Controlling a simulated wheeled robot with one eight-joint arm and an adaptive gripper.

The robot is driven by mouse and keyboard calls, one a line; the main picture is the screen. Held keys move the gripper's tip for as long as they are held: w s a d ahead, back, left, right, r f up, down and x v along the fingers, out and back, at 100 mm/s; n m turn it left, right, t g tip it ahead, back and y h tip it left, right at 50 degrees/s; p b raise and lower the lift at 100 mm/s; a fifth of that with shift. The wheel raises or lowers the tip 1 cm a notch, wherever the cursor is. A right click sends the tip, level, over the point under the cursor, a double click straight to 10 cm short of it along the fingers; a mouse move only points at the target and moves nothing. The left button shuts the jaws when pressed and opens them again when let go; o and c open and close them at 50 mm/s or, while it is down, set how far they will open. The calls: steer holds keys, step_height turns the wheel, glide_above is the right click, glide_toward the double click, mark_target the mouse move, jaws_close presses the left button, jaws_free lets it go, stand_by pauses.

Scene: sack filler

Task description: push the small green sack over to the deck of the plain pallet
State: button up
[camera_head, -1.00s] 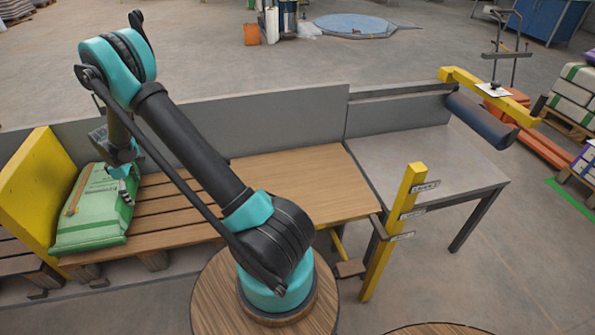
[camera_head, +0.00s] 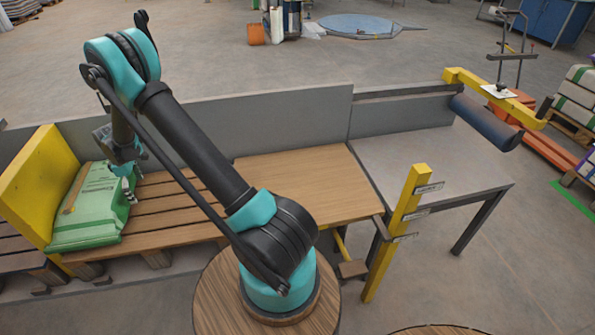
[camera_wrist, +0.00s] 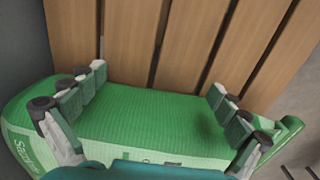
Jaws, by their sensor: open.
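The small green sack (camera_head: 88,208) lies flat at the left end of a slatted wooden deck (camera_head: 170,213), close to the upright yellow board. My gripper (camera_head: 128,178) is at the sack's right side in the head view, pointing down. In the wrist view the green sack (camera_wrist: 155,115) fills the space between the widely spread fingers of my gripper (camera_wrist: 158,112). The fingers are open, one near each end of the sack. Whether they touch it I cannot tell. The slats (camera_wrist: 180,40) show bare beyond the sack. I cannot tell which deck is the plain pallet.
The yellow board (camera_head: 40,185) stands left of the sack, with another slatted platform (camera_head: 18,258) past it. A grey wall (camera_head: 270,120) runs behind the deck. A smooth wooden top (camera_head: 300,185) lies to the right, clear. A yellow post (camera_head: 395,235) stands in front.

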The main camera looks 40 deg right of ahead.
steer(key=shift+s+d, duration=0.15)
steer(key=shift+d, duration=0.1)
steer(key=shift+r, duration=0.15)
step_height(320, 180, up, 13)
stand_by(0.4)
steer(key=shift+r, duration=0.1)
